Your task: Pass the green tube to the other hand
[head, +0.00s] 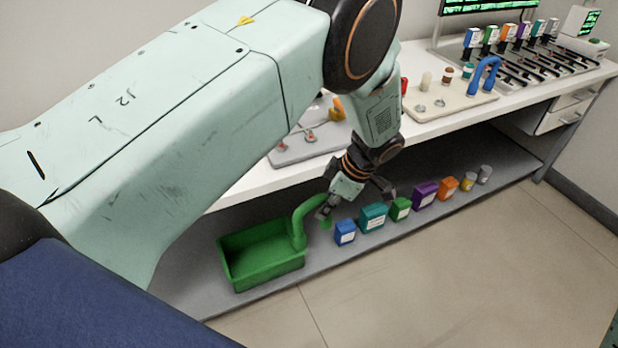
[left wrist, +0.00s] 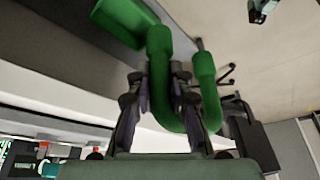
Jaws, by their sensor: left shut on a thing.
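The green tube (head: 303,215) is a thick, bent, U-shaped piece. In the head view it shows beside the right end of the green bin, partly hidden by my gripper. My left gripper (head: 327,205) is shut on it, low in front of the bench. In the left wrist view the tube (left wrist: 162,85) passes between the fingers of my left gripper (left wrist: 170,95), with its two ends pointing away from the palm.
The green bin (head: 262,275) stands on the grey lower shelf (head: 310,262). A blue box (head: 344,232), a teal box (head: 372,217) and several other containers line the shelf to its right. The white bench top (head: 240,188) is above. Open floor lies in front.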

